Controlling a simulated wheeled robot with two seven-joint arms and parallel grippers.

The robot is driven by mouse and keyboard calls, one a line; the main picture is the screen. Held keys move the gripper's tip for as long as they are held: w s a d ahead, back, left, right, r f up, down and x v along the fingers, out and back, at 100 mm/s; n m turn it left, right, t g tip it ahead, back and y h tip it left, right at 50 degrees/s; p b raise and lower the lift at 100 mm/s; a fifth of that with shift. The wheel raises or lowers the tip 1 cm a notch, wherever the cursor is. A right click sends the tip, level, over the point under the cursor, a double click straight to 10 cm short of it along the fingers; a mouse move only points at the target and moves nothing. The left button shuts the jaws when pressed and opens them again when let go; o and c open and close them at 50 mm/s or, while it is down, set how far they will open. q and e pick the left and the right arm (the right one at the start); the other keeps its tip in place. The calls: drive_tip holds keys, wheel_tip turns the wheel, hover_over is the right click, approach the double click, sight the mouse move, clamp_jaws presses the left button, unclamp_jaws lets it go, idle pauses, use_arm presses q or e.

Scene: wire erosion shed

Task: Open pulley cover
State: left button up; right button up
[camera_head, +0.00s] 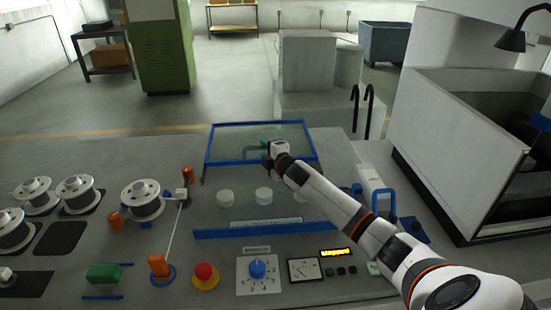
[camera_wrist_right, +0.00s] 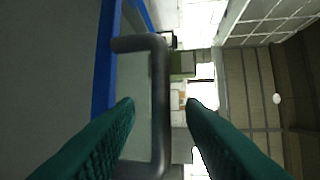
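The fingers are open and hold nothing. My left gripper is out of view.
White round knobs (camera_head: 264,196), a blue bar (camera_head: 262,229), a red stop button (camera_head: 205,275) and a dial (camera_head: 257,269) lie nearer. Wire spools (camera_head: 143,198) stand at left. A walled tank (camera_head: 455,145) rises at right, and a blue-handled part (camera_head: 383,204) stands near my forearm.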

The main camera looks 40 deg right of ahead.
drive_tip(key=d+v, duration=0.1)
drive_tip(key=v, duration=0.5)
drive_tip(key=shift+s+a+b, duration=0.35)
drive_tip(key=shift+a, duration=0.1)
